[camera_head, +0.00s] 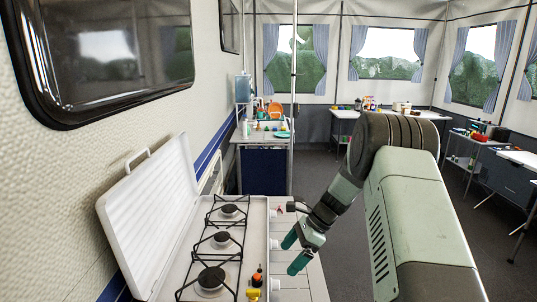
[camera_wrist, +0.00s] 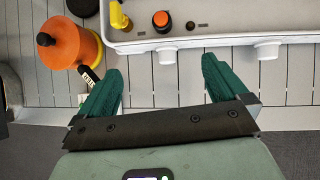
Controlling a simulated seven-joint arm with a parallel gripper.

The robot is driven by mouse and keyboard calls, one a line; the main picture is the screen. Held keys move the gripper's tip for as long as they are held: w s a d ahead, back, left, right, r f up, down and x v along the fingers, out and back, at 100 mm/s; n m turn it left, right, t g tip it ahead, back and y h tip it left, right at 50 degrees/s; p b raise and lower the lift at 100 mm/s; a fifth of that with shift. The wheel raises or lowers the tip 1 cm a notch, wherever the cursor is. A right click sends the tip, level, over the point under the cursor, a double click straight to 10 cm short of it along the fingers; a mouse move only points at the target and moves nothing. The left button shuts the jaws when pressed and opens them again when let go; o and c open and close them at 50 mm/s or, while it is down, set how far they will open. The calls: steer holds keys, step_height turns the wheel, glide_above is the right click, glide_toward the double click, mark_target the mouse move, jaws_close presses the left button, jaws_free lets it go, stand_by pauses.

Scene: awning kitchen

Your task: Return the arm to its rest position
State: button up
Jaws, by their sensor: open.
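My gripper (camera_head: 296,254) is at the end of my arm, which reaches down and left from the right side of the head view. It is beside the right edge of the gas stove (camera_head: 258,217), over a slatted surface. In the wrist view my gripper (camera_wrist: 162,85) has its two green fingers spread wide apart. Nothing is between them; only pale slats and the stove's edge with its white knobs show beyond.
In the wrist view an orange round object (camera_wrist: 72,45) with a black knob lies left of the fingers. A small orange-and-black item (camera_wrist: 161,20) and a yellow item (camera_wrist: 118,15) are on the stove. The stove's white lid (camera_head: 150,215) stands open. Dark floor is clear behind my arm.

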steer(key=s+r+n+t+h, duration=0.1)
steer(key=s+r+n, duration=0.3)
steer(key=r, duration=0.5)
steer(key=s+d+r+n+t+h, duration=0.1)
steer(key=s+r+n+h, duration=0.1)
steer(key=s+r, duration=0.45)
steer(key=s+r+n+t+h, duration=0.1)
steer(key=s+r+n, duration=0.25)
steer(key=r, duration=0.65)
steer(key=s+d+r+n+t+h, duration=0.1)
steer(key=s+n, duration=0.3)
steer(key=s, duration=0.6)
steer(key=s+d+r+n+t+h, duration=0.1)
steer(key=s+r+n, duration=0.3)
steer(key=s, duration=0.6)
steer(key=shift+d+r+t+h, duration=0.3)
steer(key=shift+d+t+h, duration=0.1)
steer(key=shift+d+t, duration=0.45)
steer(key=shift+a, duration=0.1)
steer(key=shift+c, duration=0.5)
